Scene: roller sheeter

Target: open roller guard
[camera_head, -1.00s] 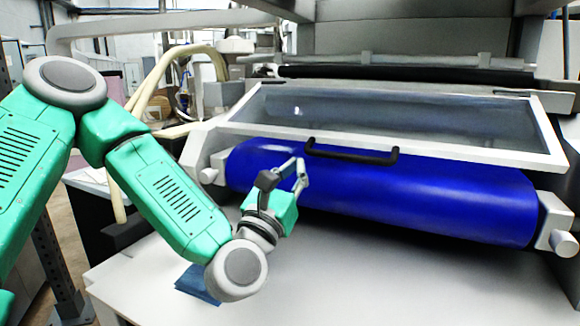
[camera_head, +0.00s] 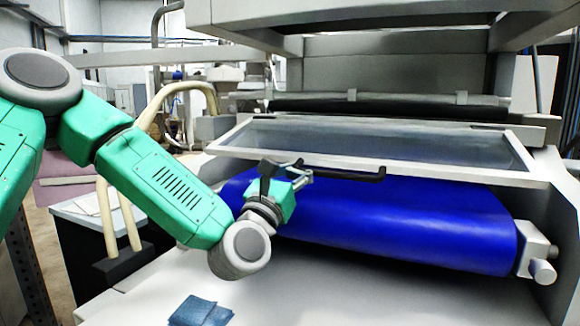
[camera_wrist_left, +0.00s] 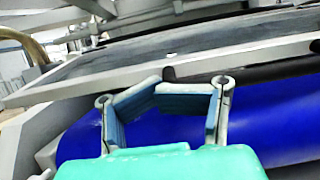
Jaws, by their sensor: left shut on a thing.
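The roller guard (camera_head: 350,163) is a clear panel in a white frame, tilted with its front edge over the blue roller (camera_head: 400,225). A gap shows between that edge and the roller. The black handle (camera_head: 345,174) is on the guard's front edge; it also shows in the left wrist view (camera_wrist_left: 262,70). My left gripper (camera_head: 300,172) is at the handle's left end, shut on it. In the left wrist view its two fingers (camera_wrist_left: 160,90) close together by the handle's end. The fingers hide the exact contact. My right gripper is not in view.
A white table surface (camera_head: 330,295) lies in front of the roller, mostly clear. A folded blue cloth (camera_head: 197,312) lies on it near the bottom. Large grey machine housing (camera_head: 390,55) stands above and behind the guard.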

